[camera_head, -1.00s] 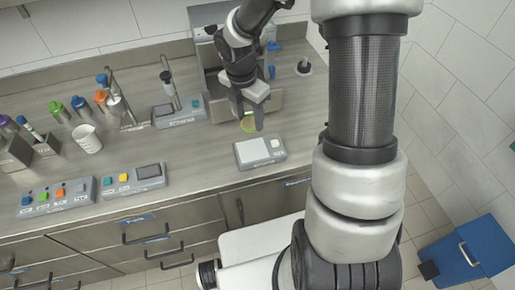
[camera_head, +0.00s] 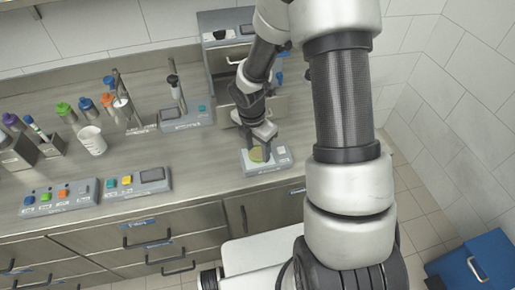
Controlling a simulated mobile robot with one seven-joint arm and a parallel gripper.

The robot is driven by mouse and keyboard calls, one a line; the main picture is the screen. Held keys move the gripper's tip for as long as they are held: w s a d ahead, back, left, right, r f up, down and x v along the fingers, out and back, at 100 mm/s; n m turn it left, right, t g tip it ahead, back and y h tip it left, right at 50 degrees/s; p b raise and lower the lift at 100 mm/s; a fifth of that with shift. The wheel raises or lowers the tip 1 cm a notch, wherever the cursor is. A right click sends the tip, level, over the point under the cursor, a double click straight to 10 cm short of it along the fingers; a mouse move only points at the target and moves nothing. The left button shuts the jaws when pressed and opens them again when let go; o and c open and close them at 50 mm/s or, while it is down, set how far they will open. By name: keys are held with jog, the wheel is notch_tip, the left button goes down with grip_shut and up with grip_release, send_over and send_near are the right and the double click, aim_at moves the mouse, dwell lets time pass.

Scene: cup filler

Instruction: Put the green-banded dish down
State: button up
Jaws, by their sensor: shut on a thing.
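My gripper (camera_head: 260,146) is shut on the green-banded dish (camera_head: 257,155), a small round dish that looks yellow-green. The dish is over the white plate of a small grey scale-like device (camera_head: 277,164) near the counter's front edge. I cannot tell whether the dish touches the plate. The gripper's fingers hide part of the dish.
A larger grey machine (camera_head: 222,38) stands behind the gripper. A device with a post (camera_head: 185,117), a white beaker (camera_head: 91,140) and two button panels (camera_head: 58,197) are to the left. The counter (camera_head: 205,165) left of the scale is bare.

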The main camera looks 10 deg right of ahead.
jog(key=shift+f, duration=0.2)
jog(key=o, duration=1)
jog(key=shift+r, duration=0.1)
